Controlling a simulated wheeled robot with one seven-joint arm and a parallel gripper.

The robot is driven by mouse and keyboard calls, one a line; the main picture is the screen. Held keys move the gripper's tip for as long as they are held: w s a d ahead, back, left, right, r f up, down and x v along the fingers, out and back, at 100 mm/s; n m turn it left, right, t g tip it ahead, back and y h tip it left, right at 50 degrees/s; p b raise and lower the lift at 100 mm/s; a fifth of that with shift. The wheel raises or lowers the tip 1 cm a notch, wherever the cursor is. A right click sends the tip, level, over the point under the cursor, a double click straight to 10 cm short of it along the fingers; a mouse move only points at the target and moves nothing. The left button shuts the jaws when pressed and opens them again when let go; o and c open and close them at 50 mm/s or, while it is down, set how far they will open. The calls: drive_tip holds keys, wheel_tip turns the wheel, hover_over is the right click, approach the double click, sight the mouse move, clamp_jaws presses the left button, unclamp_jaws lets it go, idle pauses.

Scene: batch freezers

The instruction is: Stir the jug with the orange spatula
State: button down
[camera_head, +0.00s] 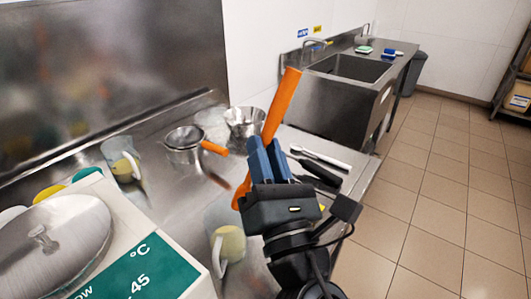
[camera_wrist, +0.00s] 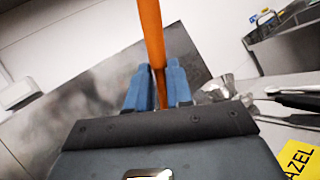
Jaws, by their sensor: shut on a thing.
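The orange spatula (camera_head: 282,102) is held tilted in my gripper (camera_head: 266,147), its upper part rising above the blue fingers. A short orange part shows left of the gripper; its lower end is hidden. In the wrist view the spatula (camera_wrist: 151,35) runs between the two fingers of my gripper (camera_wrist: 160,80). A clear jug with pale yellow contents (camera_head: 230,244) stands just left of and below my gripper, partly hidden. I cannot tell whether the spatula reaches into it. Another clear jug with yellow contents (camera_head: 124,167) stands further back left.
Dark-handled utensils (camera_head: 320,172) lie right of my gripper. A white machine with a steel lid (camera_head: 52,243) fills the front left. A sink (camera_head: 350,68) is behind.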

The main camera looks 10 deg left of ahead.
sight(266, 127)
idle(0.4)
wheel_tip(266, 127, up, 5)
drive_tip(key=p, duration=0.5)
drive_tip(key=shift+r, duration=0.1)
drive_tip(key=shift+f, duration=0.25)
idle(0.7)
